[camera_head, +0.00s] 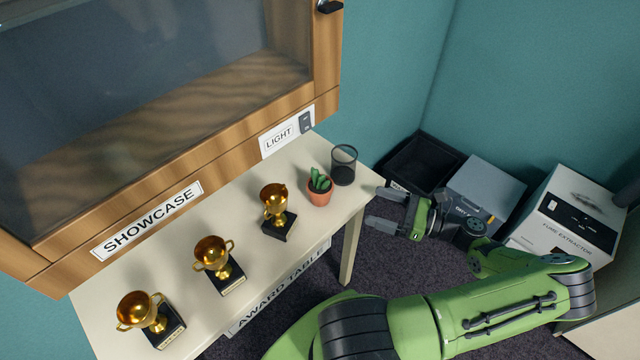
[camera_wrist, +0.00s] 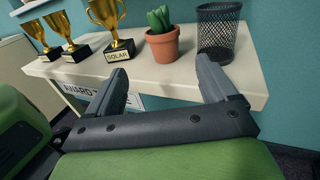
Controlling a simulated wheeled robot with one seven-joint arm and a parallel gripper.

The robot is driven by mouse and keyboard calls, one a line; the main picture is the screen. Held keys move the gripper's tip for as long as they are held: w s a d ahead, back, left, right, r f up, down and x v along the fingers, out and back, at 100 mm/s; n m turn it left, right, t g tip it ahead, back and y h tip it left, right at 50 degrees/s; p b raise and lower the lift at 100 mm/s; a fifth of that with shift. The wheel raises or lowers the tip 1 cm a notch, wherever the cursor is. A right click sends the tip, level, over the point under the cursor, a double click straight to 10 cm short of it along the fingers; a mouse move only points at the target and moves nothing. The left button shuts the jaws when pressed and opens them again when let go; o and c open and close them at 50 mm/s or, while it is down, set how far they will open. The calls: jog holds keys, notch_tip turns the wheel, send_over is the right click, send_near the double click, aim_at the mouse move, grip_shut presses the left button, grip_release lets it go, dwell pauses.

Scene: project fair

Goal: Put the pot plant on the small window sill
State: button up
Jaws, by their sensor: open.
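The pot plant (camera_head: 319,186) is a small green succulent in a terracotta pot. It stands upright on the white award table (camera_head: 357,193), between a gold trophy and a black mesh cup. In the wrist view the pot plant (camera_wrist: 162,40) is ahead, beyond the fingertips and roughly between them. My gripper (camera_head: 376,207) is open and empty, off the table's right end and apart from the pot plant. Its two fingers (camera_wrist: 165,80) also show in the wrist view. I cannot make out a small window sill in either view.
Three gold trophies (camera_head: 276,211) stand in a row left of the plant. The black mesh cup (camera_head: 344,166) is close to its right. The wooden showcase (camera_head: 215,150) overhangs the table's back. A black bin (camera_head: 420,165), grey box (camera_head: 487,187) and fume extractor (camera_head: 568,222) stand at right.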

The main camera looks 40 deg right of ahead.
aim_at(322, 186)
jog(key=b+x, duration=0.3)
jog(key=x, duration=1.2)
jog(key=shift+w, duration=0.45)
jog(key=shift+d+r, duration=0.1)
jog(key=c, duration=1)
notch_tip(322, 186, up, 10)
jog(key=p, duration=0.4)
jog(key=shift+c, duration=0.2)
